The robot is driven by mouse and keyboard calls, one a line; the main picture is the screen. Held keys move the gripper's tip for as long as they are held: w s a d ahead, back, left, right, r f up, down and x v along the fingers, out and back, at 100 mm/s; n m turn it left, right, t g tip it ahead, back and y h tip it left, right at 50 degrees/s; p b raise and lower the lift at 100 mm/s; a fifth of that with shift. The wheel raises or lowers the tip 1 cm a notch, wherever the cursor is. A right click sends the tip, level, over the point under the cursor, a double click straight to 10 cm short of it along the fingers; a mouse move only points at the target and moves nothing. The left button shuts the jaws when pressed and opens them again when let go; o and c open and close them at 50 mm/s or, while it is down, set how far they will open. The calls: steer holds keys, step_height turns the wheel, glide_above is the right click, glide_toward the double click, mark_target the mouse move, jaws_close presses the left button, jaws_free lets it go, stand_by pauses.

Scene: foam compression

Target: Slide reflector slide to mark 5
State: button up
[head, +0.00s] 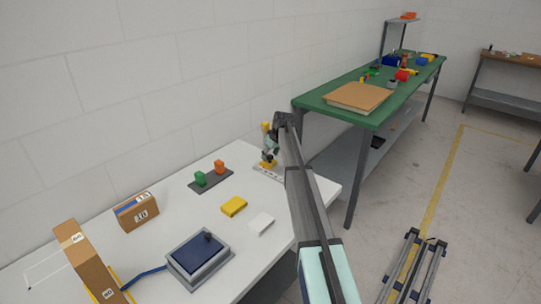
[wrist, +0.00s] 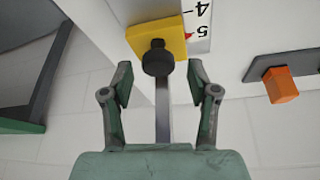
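The yellow reflector slide (wrist: 160,36) with a dark round knob (wrist: 156,60) is at the top middle of the wrist view. A white scale (wrist: 202,45) beside it shows a 4 and a 5, upside down. A small red pointer (wrist: 188,38) on the slide sits close to the 5; I cannot tell if it is exactly on it. My gripper (wrist: 162,78) is open, with one finger on each side of the knob and visible gaps. In the head view, my gripper (head: 268,151) is at the slide, which it partly hides, at the table's far right end.
On the white table (head: 165,216), a dark tray with a green block (head: 200,178) and an orange block (head: 219,167) stands left of the slide. A yellow block (head: 233,206), a white block (head: 261,222) and a blue-topped device (head: 200,256) are nearer. A wall stands behind.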

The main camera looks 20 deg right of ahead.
steer(key=v, duration=1.2)
steer(key=shift+d, duration=0.15)
